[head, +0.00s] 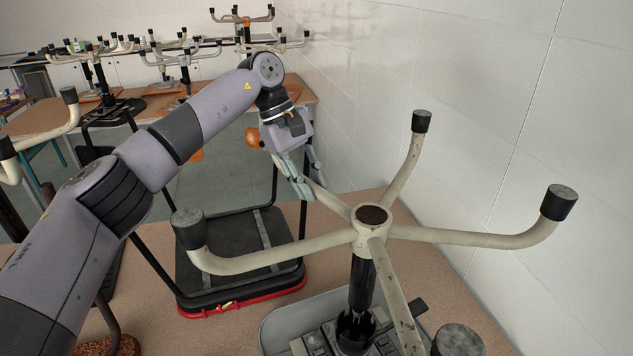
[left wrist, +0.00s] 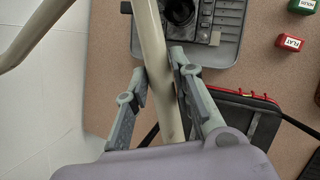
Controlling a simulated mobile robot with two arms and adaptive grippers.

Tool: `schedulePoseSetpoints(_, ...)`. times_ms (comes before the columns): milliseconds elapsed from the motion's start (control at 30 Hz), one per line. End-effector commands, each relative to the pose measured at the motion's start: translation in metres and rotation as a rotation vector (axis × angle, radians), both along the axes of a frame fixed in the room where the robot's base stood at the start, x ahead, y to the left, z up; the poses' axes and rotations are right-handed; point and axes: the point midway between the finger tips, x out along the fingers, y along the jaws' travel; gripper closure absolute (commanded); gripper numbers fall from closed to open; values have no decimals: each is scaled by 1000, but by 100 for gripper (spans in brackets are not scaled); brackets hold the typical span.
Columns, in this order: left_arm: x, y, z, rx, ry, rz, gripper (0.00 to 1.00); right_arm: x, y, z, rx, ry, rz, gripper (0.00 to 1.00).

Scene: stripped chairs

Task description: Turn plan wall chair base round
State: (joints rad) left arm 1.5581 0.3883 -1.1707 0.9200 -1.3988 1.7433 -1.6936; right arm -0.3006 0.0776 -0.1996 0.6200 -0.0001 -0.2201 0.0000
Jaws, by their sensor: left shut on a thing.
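The chair base (head: 372,222) is cream, with several curved legs ending in black caps, set upside down on a black column. It stands on a grey seat shell or tray (head: 275,325) near the white tiled wall. My left gripper (head: 308,188) reaches in from the upper left and is shut on one leg, on the hub's far left side. In the left wrist view the leg (left wrist: 158,70) runs between the two fingers (left wrist: 160,85). That leg's outer end is hidden by my gripper in the head view. My right gripper is out of view.
A black seat frame with a red edge (head: 245,305) stands left of the base. The white wall (head: 480,110) is close on the right. A red block (left wrist: 289,42) and a green block (left wrist: 301,6) lie on the tabletop. More chair bases (head: 185,60) stand at the back.

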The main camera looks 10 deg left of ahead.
Motion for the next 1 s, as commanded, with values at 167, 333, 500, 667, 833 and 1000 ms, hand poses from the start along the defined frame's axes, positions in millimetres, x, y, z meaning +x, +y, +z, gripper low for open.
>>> schedulePoseSetpoints(167, 2, 2, 4, -5, -8, 3, 100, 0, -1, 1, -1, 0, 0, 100)
schedulePoseSetpoints(333, 2, 2, 4, -6, -9, 4, 100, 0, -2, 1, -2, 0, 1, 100)
schedulePoseSetpoints(500, 2, 2, 4, -5, -10, 4, 100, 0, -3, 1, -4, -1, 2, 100)
schedulePoseSetpoints(667, 1, 2, 3, -4, -7, 2, 67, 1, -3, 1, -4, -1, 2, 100)
schedulePoseSetpoints(833, 1, 2, 2, -2, -4, 0, 57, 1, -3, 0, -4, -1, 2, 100)
schedulePoseSetpoints(1000, 0, 2, 1, -1, -3, -2, 57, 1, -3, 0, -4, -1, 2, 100)
